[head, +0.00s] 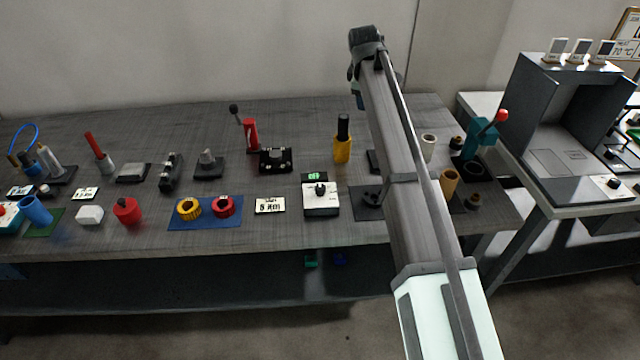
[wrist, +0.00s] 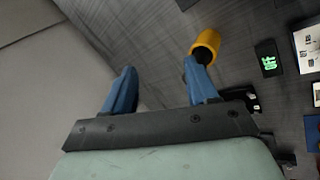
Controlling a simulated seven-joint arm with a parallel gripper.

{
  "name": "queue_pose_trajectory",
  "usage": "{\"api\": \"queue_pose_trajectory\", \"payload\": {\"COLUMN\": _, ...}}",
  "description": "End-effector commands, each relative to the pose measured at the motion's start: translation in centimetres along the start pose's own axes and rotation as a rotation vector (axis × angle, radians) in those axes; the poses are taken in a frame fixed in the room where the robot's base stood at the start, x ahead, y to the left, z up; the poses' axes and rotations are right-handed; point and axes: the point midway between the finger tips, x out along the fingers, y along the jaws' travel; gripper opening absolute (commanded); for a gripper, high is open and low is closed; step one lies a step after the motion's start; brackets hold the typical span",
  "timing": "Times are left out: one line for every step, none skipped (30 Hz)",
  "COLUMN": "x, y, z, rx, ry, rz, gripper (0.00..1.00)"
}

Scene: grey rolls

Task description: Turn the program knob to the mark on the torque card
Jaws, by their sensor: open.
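A white box (head: 320,207) with a dark knob (head: 319,190) on top stands near the front of the grey table. Behind it is a small black display (head: 315,177) with green text; in the wrist view the display (wrist: 268,58) reads OFF. The torque card (head: 270,206), white with black print, seems to read 5 Nm and lies left of the box. My gripper (wrist: 162,82) has two blue fingers, spread apart with nothing between them. It is over the back of the table, behind and right of the box, well away from the knob.
A yellow cylinder with a black top (head: 342,145) stands near my gripper; it also shows in the wrist view (wrist: 207,42). A blue mat (head: 205,222) with yellow and red rings lies left of the card. Another knob (head: 613,183) sits on the right-hand machine.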

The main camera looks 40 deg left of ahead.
Motion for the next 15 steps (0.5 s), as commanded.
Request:
{"api": "queue_pose_trajectory", "payload": {"x": -1.1, "y": -4.1, "z": -1.6, "rx": -0.043, "ry": 0.013, "rz": -0.069, "gripper": 0.58}}
{"api": "queue_pose_trajectory", "payload": {"x": -1.7, "y": -6.3, "z": -2.4, "rx": -0.069, "ry": 0.018, "rz": -0.113, "gripper": 0.58}}
{"api": "queue_pose_trajectory", "payload": {"x": -2.4, "y": -9.0, "z": -3.1, "rx": -0.101, "ry": 0.022, "rz": -0.170, "gripper": 0.58}}
{"api": "queue_pose_trajectory", "payload": {"x": -3.0, "y": -10.8, "z": -3.4, "rx": -0.124, "ry": 0.026, "rz": -0.208, "gripper": 0.58}}
{"api": "queue_pose_trajectory", "payload": {"x": -3.5, "y": -12.5, "z": -3.7, "rx": -0.145, "ry": 0.027, "rz": -0.243, "gripper": 0.58}}
{"api": "queue_pose_trajectory", "payload": {"x": -4.1, "y": -14.5, "z": -4.1, "rx": -0.171, "ry": 0.030, "rz": -0.288, "gripper": 0.58}}
{"api": "queue_pose_trajectory", "payload": {"x": -4.5, "y": -15.8, "z": -4.2, "rx": -0.190, "ry": 0.031, "rz": -0.317, "gripper": 0.58}}
{"api": "queue_pose_trajectory", "payload": {"x": -5.0, "y": -17.0, "z": -4.4, "rx": -0.207, "ry": 0.033, "rz": -0.344, "gripper": 0.58}}
{"api": "queue_pose_trajectory", "payload": {"x": -5.5, "y": -18.4, "z": -4.6, "rx": -0.227, "ry": 0.034, "rz": -0.375, "gripper": 0.58}}
{"api": "queue_pose_trajectory", "payload": {"x": -5.8, "y": -19.2, "z": -4.6, "rx": -0.239, "ry": 0.035, "rz": -0.395, "gripper": 0.58}}
{"api": "queue_pose_trajectory", "payload": {"x": -6.1, "y": -19.9, "z": -4.7, "rx": -0.250, "ry": 0.036, "rz": -0.413, "gripper": 0.58}}
{"api": "queue_pose_trajectory", "payload": {"x": -6.4, "y": -20.6, "z": -4.8, "rx": -0.263, "ry": 0.037, "rz": -0.430, "gripper": 0.58}}
{"api": "queue_pose_trajectory", "payload": {"x": -6.5, "y": -21.1, "z": -4.8, "rx": -0.270, "ry": 0.037, "rz": -0.441, "gripper": 0.58}}
{"api": "queue_pose_trajectory", "payload": {"x": -6.7, "y": -21.4, "z": -4.8, "rx": -0.276, "ry": 0.037, "rz": -0.449, "gripper": 0.58}}
{"api": "queue_pose_trajectory", "payload": {"x": -6.7, "y": -21.7, "z": -4.9, "rx": -0.280, "ry": 0.037, "rz": -0.456, "gripper": 0.58}}
